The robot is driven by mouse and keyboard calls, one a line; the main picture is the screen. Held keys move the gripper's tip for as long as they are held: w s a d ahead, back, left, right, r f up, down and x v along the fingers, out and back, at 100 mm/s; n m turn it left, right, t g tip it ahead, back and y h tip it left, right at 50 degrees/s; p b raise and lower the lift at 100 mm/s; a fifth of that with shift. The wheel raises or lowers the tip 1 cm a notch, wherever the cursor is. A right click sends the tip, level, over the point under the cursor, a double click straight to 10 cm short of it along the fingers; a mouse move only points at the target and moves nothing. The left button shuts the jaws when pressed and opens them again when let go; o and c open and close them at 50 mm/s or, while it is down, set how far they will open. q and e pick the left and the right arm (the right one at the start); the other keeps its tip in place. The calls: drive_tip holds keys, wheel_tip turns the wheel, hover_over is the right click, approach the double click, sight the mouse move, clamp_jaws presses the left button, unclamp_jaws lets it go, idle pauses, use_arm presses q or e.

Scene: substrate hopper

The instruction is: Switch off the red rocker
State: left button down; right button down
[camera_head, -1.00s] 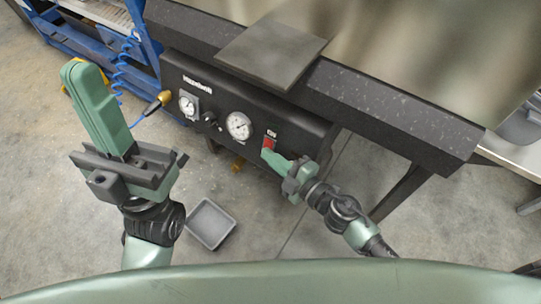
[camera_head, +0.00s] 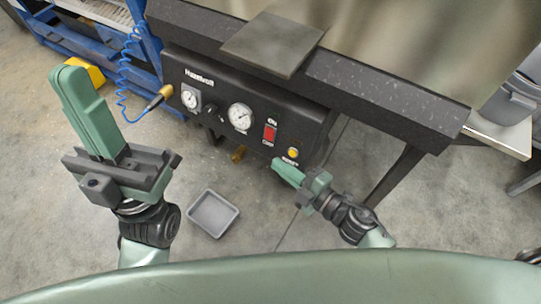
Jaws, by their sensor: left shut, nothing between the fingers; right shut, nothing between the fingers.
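The red rocker (camera_head: 269,133) sits on the black front panel (camera_head: 215,112), with "ON" above it and a small label below it. Which way it is tipped is too small to tell. My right gripper (camera_head: 277,165) is shut and empty, just below the rocker and apart from it, near the panel's lower edge. My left gripper (camera_head: 70,78) is shut and empty, raised at the left over the floor, far from the panel.
A round yellow button or lamp (camera_head: 293,153) is right of the rocker. Two gauges (camera_head: 241,117) and a black knob (camera_head: 211,108) are to its left. A brass fitting (camera_head: 159,97) carries a blue coiled hose. A grey tray (camera_head: 213,213) lies on the floor.

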drive_tip(key=shift+v, duration=1.9)
drive_tip(key=shift+f, duration=0.1)
